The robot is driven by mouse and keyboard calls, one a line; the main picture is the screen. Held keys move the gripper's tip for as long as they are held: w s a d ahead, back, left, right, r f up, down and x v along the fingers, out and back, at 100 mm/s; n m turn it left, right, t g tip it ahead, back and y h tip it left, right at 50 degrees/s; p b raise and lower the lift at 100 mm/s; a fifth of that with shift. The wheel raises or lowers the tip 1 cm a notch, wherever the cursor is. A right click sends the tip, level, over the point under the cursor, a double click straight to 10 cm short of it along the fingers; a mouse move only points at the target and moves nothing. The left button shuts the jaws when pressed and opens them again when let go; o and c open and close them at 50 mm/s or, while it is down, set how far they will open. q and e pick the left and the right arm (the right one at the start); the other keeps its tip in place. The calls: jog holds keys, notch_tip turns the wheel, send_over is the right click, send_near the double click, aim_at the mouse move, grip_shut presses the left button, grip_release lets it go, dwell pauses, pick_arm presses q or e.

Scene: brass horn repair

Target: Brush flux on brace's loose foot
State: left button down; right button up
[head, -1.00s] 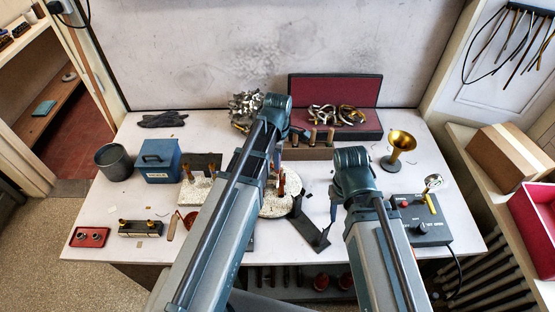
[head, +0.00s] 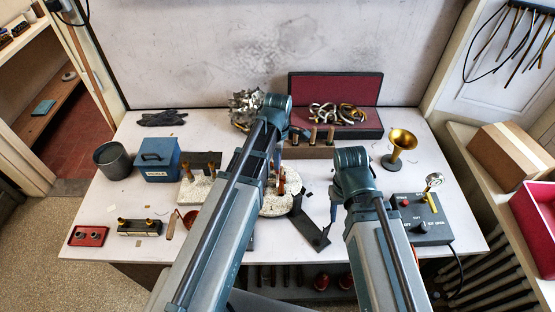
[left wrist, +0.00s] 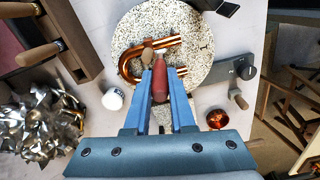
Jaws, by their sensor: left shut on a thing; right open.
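My left gripper (left wrist: 160,95) has blue fingers shut on a dark red handle (left wrist: 160,80), apparently the flux brush. Its pale far end points at a U-shaped copper-coloured tube (left wrist: 128,62) on a speckled round plate (left wrist: 200,35). A small brown piece (left wrist: 147,55) shows beside the brush end; I cannot tell whether they touch. I cannot make out the brace's loose foot. In the head view my left arm mostly hides this gripper, but the red handle (head: 281,184) shows. My right gripper (head: 333,208) is open, small and partly hidden, right of the round plate (head: 276,207).
A dark flat bar (head: 313,232) lies right of the round plate. A white jar (left wrist: 113,98) and copper-coloured bowl (left wrist: 217,118) stand close by. Metal shavings (left wrist: 40,120) and a wooden block with pegs (head: 308,152) are behind. A blue box (head: 159,165) stands left.

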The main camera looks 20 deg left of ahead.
dwell(0.3)
pick_arm(q)
notch_tip(320, 180, up, 9)
jog(key=p, duration=0.9)
jog(key=shift+r, duration=0.1)
